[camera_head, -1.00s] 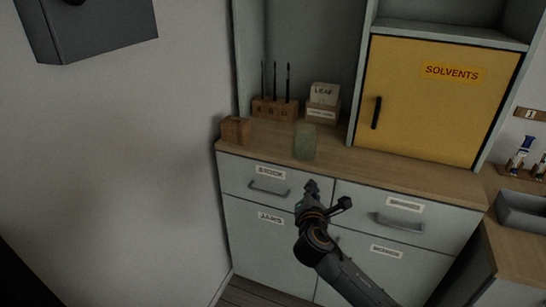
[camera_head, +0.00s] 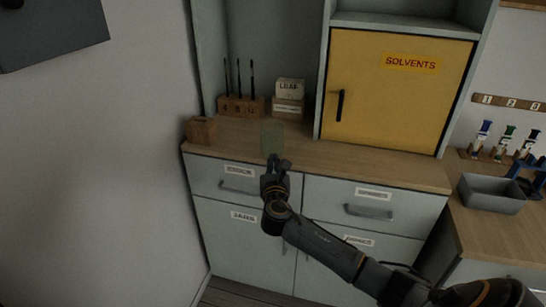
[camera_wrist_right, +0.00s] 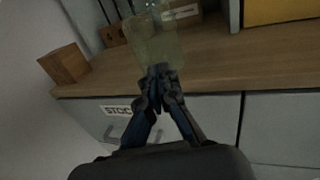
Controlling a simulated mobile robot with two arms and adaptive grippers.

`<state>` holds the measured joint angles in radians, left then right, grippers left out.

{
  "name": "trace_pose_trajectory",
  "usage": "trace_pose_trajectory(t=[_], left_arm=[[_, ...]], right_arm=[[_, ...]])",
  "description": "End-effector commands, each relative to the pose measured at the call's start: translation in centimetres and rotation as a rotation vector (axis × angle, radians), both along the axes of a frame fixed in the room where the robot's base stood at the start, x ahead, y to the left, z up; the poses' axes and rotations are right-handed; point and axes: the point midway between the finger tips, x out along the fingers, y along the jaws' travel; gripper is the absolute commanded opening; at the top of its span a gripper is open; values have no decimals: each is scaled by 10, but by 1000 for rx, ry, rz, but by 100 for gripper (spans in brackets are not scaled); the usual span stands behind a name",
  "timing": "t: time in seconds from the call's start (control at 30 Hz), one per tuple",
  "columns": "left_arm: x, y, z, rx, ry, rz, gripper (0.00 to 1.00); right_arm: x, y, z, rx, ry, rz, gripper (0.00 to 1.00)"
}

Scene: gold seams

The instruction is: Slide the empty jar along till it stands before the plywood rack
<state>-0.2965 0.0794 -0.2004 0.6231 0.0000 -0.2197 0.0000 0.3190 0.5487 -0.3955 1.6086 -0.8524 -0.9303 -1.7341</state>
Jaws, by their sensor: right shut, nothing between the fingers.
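The empty jar (camera_head: 272,137), pale green and see-through, stands upright on the wooden counter, near its front edge. In the right wrist view the jar (camera_wrist_right: 152,45) is straight beyond the fingertips. My right gripper (camera_head: 277,162) is shut and empty, its tips at the jar's near side, overlapping its lower part; I cannot tell if they touch. It also fills the lower middle of the wrist view (camera_wrist_right: 159,72). A wooden board numbered 1, 2, 3 (camera_head: 508,103) with tubes below it is at far right; I cannot tell whether it is the plywood rack. My left gripper is out of view.
A wooden block with upright brushes (camera_head: 241,106) and label boxes (camera_head: 289,97) stand behind the jar. A small wooden box (camera_head: 202,130) is left. The yellow SOLVENTS door (camera_head: 396,95) rises behind the counter (camera_head: 375,167), whose front strip is clear rightward. A grey bin (camera_head: 491,193) is farther right.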

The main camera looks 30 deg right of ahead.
Motion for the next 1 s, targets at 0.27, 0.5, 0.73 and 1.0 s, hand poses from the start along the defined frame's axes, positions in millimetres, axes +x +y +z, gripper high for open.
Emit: trace_pose_trajectory(t=[0.27, 0.5, 0.73, 1.0], left_arm=[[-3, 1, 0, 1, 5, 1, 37], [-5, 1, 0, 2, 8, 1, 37], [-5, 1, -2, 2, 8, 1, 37], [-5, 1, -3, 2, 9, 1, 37]], right_arm=[[23, -14, 0, 1, 0, 0, 0], [24, -15, 0, 2, 0, 1, 0], [32, -20, -1, 1, 0, -1, 0], [49, -31, 0, 2, 0, 1, 0]])
